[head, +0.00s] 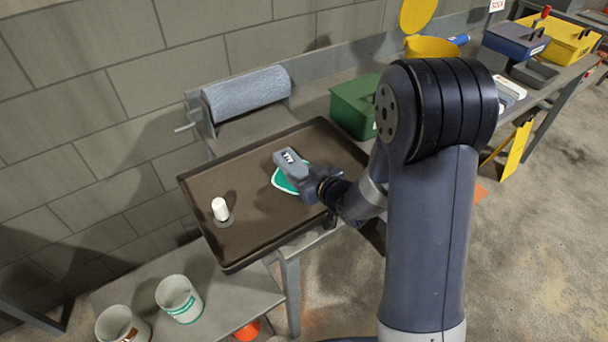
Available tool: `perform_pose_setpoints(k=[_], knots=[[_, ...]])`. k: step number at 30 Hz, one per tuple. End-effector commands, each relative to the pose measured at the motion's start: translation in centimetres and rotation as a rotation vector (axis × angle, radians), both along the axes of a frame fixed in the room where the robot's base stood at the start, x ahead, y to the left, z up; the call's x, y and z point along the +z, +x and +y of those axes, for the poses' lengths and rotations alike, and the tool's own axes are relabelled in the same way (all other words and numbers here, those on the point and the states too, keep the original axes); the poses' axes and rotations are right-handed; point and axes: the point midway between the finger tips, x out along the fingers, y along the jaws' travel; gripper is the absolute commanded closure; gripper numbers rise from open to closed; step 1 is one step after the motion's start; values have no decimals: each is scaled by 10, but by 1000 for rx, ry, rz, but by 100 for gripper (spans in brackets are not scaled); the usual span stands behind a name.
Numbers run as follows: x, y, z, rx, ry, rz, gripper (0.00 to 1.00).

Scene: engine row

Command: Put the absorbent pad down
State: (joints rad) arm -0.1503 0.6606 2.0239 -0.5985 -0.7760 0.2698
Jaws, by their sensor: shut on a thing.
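A flat green piece with a white edge, which looks like the absorbent pad (283,183), shows below and beside my gripper (293,172). My gripper is shut on it, over the middle of a dark brown rimmed tray (245,245). The gripper and wrist hide part of the pad. I cannot tell whether the pad touches the tray floor or is held just above it.
A white cylinder (220,209) stands in the tray's left part. A grey-blue roll (246,93) with a crank is behind the tray. A green box (355,107) stands beyond its right corner. Two white buckets (179,299) (122,325) stand at lower left. The tray floor around the pad is clear.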

Motion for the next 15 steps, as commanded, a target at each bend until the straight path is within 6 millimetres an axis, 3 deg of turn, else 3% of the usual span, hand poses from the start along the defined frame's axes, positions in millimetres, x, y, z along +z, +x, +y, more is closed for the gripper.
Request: perform_pose_setpoints(k=[15], knots=[[-10,0,0,0,0,0,72]])
